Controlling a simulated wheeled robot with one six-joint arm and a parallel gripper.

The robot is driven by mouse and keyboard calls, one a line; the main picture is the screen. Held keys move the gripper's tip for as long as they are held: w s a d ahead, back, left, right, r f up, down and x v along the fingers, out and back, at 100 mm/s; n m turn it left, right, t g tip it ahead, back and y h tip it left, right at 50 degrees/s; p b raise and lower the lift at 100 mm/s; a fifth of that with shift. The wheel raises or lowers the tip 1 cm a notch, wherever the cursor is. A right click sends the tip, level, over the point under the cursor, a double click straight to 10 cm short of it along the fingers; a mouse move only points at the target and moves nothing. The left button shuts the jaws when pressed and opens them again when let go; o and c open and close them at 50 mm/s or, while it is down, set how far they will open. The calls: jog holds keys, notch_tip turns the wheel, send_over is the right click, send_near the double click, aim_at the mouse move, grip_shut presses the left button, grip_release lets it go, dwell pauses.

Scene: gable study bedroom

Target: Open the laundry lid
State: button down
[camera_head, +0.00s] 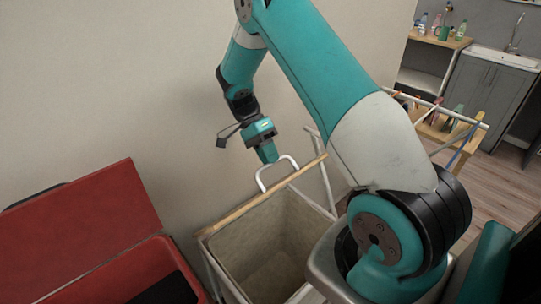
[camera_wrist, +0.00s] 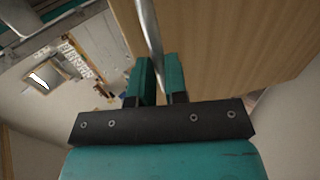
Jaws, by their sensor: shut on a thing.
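The laundry hamper (camera_head: 233,252) stands below my arm with its beige-lined inside in view. Its wooden lid (camera_head: 265,197) shows as a thin strip along the hamper's far side, standing up nearly edge-on to the head view. The lid's broad wooden face (camera_wrist: 235,45) fills the upper right of the wrist view. A pale arched handle (camera_head: 290,162) is on the lid; in the wrist view its metal bar (camera_wrist: 149,40) runs between the fingers. My gripper (camera_head: 268,156) is shut on this handle. In the wrist view, the fingers (camera_wrist: 163,80) flank the bar. The exact contact is partly hidden.
A red box with a raised lid (camera_head: 85,220) stands left of the hamper. The wall (camera_head: 110,80) is close behind. A pale rack (camera_head: 470,120) is at the right, with a grey sink cabinet (camera_head: 485,90) beyond. Wooden floor (camera_head: 510,195) shows at right.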

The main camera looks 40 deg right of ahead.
jog(key=shift+w+f, duration=0.25)
jog(key=shift+f, duration=0.25)
jog(key=c, duration=1.4)
grip_release()
jog(key=shift+a, duration=0.1)
jog(key=shift+o, duration=1.3)
jog(key=shift+w+f, duration=0.15)
jog(key=shift+w, duration=0.1)
jog(key=shift+s+r, duration=0.1)
jog(key=shift+r, duration=0.1)
jog(key=shift+r, duration=0.1)
notch_tip(320, 180, up, 20)
jog(key=p, duration=0.7)
jog(key=shift+p, duration=0.4)
